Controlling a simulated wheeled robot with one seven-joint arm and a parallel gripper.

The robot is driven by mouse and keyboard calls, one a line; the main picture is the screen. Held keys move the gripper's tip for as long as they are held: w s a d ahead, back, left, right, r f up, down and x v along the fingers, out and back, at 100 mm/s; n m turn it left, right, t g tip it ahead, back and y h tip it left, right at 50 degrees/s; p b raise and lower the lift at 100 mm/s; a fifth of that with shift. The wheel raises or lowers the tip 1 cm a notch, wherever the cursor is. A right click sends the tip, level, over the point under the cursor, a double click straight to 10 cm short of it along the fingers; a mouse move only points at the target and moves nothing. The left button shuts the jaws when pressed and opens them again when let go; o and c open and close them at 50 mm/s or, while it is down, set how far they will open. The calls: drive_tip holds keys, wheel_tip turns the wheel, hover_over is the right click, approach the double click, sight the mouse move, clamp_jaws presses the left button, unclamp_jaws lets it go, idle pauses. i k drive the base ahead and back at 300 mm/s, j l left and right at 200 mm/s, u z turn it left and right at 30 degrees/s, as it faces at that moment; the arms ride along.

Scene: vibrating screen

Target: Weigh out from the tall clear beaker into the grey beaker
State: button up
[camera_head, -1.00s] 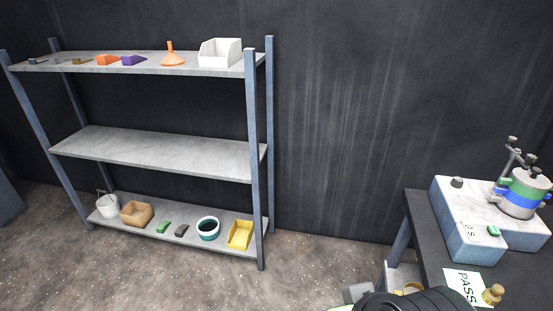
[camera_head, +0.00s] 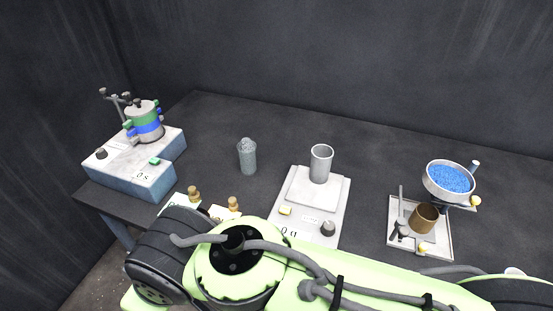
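The tall clear beaker (camera_head: 247,158) stands upright on the dark bench, left of the scale. It looks translucent, with greyish lumps showing at its top. The grey beaker (camera_head: 321,164) stands upright on the pan of the white scale (camera_head: 301,222); its opening shows, but I cannot tell whether anything is inside. My green and black arm crosses the bottom of the view, in front of the bench. My gripper is not in view.
The screen machine (camera_head: 130,165) with a banded pot stands at the left end. Two brass-coloured knobbed stamps (camera_head: 194,193) are near the front edge. At right, a bowl of blue granules (camera_head: 449,180) sits above a brown cup (camera_head: 424,218). The bench's back middle is clear.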

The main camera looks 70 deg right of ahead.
sight(247, 153)
drive_tip(key=k+j+z, duration=0.1)
drive_tip(key=z, duration=1.9)
